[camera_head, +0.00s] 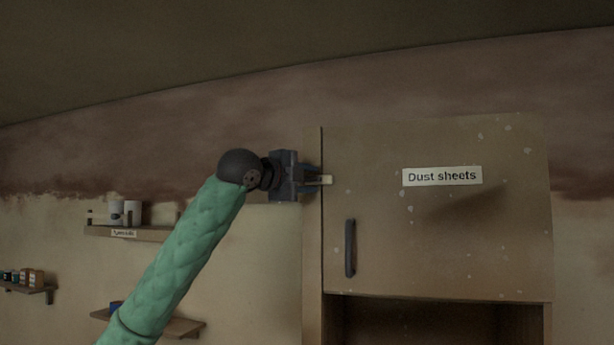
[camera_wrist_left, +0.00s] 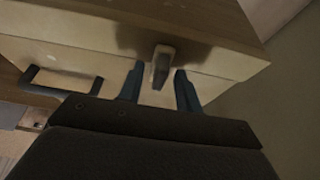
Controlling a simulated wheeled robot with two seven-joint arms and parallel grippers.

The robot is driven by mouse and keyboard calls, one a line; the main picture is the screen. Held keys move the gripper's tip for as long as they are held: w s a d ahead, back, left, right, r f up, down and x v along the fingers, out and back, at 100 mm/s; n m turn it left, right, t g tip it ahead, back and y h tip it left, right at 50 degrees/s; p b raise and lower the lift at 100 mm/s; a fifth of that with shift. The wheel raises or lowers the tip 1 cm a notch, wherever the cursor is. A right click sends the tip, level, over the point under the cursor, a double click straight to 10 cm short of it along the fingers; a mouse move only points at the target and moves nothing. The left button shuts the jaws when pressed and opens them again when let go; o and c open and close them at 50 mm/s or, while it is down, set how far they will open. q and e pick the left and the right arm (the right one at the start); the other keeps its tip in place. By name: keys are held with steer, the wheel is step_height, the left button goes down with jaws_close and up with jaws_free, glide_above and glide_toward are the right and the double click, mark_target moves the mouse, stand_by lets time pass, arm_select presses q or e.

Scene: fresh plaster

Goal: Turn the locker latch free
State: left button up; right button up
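The locker door (camera_head: 435,240) is a brown panel, closed, with a "Dust sheets" label (camera_head: 442,176) and a dark vertical handle (camera_head: 350,248). The latch (camera_head: 325,180) is a small pale piece at the door's left edge. In the left wrist view the latch (camera_wrist_left: 162,66) shows as a short bar with a pale top and dark front. My left gripper (camera_head: 314,178) is at the latch, coming from the left. In the wrist view its two blue-grey fingers (camera_wrist_left: 160,86) are open, one on each side of the latch's end, with visible gaps. My right gripper is not in view.
An open, dark compartment (camera_head: 425,322) lies below the door. Small wall shelves stand to the left, one holding pale cups (camera_head: 124,212), a lower one holding small jars (camera_head: 25,277).

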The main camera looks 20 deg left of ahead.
arm_select(q)
jaws_close()
steer(key=shift+f, duration=0.1)
